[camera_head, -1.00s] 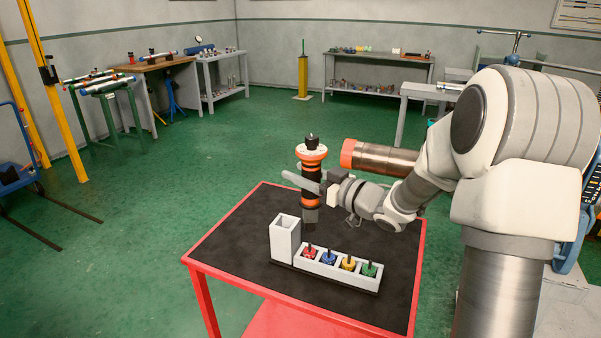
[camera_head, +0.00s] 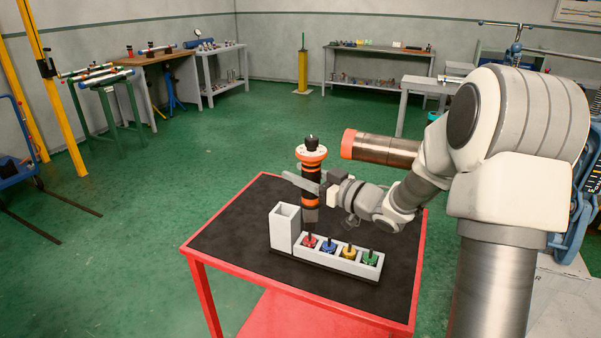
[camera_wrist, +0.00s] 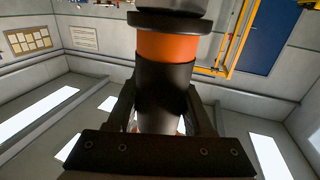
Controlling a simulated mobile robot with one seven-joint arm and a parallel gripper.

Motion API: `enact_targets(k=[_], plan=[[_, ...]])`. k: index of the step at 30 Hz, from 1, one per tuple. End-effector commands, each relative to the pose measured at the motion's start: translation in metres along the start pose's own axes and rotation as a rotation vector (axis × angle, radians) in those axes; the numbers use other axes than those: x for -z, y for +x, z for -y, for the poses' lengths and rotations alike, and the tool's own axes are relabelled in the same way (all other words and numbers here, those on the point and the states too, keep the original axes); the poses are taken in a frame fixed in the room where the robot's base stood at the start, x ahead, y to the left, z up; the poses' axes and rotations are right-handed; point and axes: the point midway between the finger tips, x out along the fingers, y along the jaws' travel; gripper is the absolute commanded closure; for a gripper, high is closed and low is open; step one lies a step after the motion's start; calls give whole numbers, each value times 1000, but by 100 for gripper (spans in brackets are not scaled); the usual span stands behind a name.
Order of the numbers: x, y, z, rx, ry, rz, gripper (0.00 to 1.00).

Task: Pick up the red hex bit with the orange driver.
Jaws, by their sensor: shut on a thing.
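The orange driver (camera_head: 311,165) has a black and orange body and a grey lower end, and it stands upright in my gripper (camera_head: 308,186). The jaws are shut around its body. In the wrist view its orange band and black grip (camera_wrist: 165,48) fill the middle between my fingers (camera_wrist: 165,105). The red hex bit (camera_head: 309,242) sits in the leftmost slot of the light grey bit tray (camera_head: 337,262), its dark shank upward. The driver's lower end is right over this shank. I cannot tell whether they touch.
Blue (camera_head: 328,247), yellow (camera_head: 349,252) and green (camera_head: 369,257) bits stand in the tray to the right. A taller grey square holder (camera_head: 283,232), open at the top, adjoins its left end. The black-topped red table (camera_head: 230,238) is otherwise mostly bare.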

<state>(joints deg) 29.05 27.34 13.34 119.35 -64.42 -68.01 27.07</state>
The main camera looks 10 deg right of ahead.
Motion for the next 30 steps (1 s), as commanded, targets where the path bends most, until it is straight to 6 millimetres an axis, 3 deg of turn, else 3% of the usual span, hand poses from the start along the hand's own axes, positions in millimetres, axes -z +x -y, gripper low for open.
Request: enact_targets(k=[30], plan=[[-5,0,0,1,-2,-4,100]])
